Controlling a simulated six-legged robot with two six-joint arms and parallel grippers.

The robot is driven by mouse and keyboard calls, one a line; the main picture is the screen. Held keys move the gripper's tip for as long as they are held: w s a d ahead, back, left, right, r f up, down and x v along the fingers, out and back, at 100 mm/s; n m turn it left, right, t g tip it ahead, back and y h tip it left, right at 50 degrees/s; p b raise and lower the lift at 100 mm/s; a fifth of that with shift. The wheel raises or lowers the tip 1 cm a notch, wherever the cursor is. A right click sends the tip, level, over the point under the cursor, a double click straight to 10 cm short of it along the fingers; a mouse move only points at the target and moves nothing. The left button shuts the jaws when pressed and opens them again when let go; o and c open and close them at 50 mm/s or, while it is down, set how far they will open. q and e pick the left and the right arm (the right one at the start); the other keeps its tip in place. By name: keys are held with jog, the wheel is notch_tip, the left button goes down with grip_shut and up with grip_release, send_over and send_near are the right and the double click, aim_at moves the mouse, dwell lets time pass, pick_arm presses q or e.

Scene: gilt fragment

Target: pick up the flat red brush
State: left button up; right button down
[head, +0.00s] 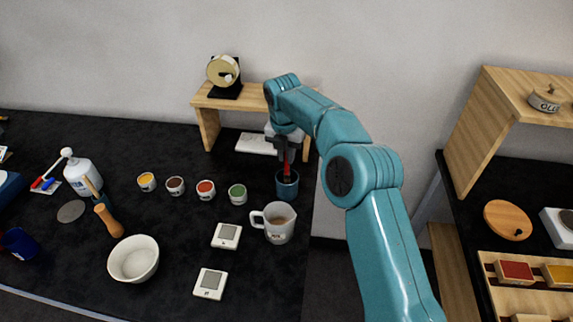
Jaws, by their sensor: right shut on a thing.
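My right gripper (285,150) points down above a dark blue cup (287,188) near the table's right edge. It is shut on the flat red brush (287,171), a thin red upright shape between the gripper and the cup. The brush's lower end is at or inside the cup's mouth; I cannot tell how deep. Its upper part is hidden by the gripper. My left gripper does not show in the head view.
A white mug (279,226) stands just in front of the cup. Small paint pots (206,190) stand to the left. A wooden shelf (207,104) is behind, close to my right arm. A white bowl (133,259) is at front left. A gap separates the right-hand table.

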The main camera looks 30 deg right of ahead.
notch_tip(320, 180, up, 12)
jog(key=p, duration=0.4)
jog(key=shift+f, duration=0.25)
jog(key=shift+r+p, duration=0.5)
